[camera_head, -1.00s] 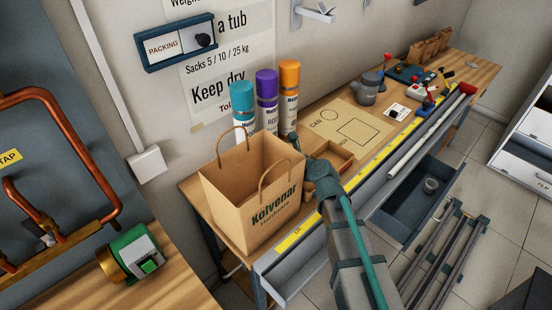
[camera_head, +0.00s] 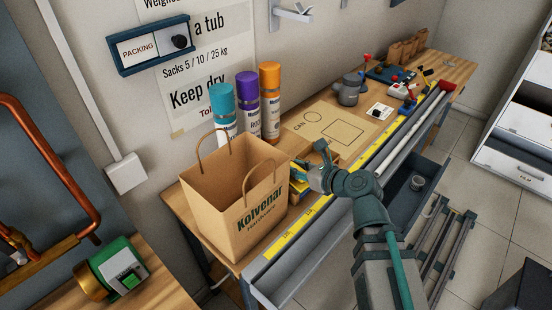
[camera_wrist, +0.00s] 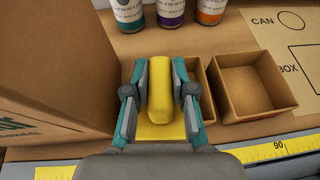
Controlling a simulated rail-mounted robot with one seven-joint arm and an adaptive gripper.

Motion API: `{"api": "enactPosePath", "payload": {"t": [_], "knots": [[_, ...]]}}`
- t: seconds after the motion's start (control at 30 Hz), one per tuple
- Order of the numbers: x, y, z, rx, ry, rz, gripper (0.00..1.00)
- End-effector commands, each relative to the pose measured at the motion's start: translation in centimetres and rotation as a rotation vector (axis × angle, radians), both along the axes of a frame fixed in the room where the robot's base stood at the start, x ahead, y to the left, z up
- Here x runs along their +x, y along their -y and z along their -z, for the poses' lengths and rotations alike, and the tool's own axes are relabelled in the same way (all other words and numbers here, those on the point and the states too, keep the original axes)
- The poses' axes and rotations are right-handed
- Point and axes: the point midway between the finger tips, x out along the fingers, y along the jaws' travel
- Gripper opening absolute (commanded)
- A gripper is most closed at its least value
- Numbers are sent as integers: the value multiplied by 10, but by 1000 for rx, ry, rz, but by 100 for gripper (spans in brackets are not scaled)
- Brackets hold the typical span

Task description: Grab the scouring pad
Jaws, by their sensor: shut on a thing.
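The scouring pad appears to be the yellow block (camera_wrist: 160,88) standing on edge between my fingers in the wrist view. My gripper (camera_wrist: 160,95) is shut on it, one finger against each broad side. In the head view, my gripper (camera_head: 302,174) is just right of the paper bag, with a bit of yellow (camera_head: 298,187) showing at its fingers. A flat yellow patch (camera_wrist: 158,132) lies below the block in the wrist view; I cannot tell whether it is part of the pad. A small open cardboard box (camera_wrist: 252,84) stands empty to the right, with another partly hidden behind my right finger.
The tall Kolvenar paper bag (camera_head: 234,200) stands close on the left. Three spray cans (camera_head: 247,105) stand behind. A yellow measuring strip (camera_head: 322,205) runs along the bench's front edge above an open drawer (camera_head: 404,200). The marked board (camera_head: 335,127) behind is clear.

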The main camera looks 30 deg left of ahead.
Motion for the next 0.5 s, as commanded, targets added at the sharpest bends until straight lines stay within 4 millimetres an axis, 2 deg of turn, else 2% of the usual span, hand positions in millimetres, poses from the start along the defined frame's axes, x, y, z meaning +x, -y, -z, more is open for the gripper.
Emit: {"api": "enactPosePath", "payload": {"t": [0.03, 0.5], "knots": [[-1, 4, 8, 3, 3, 0, 0], [-5, 39, 6, 4, 2, -2, 0]]}}
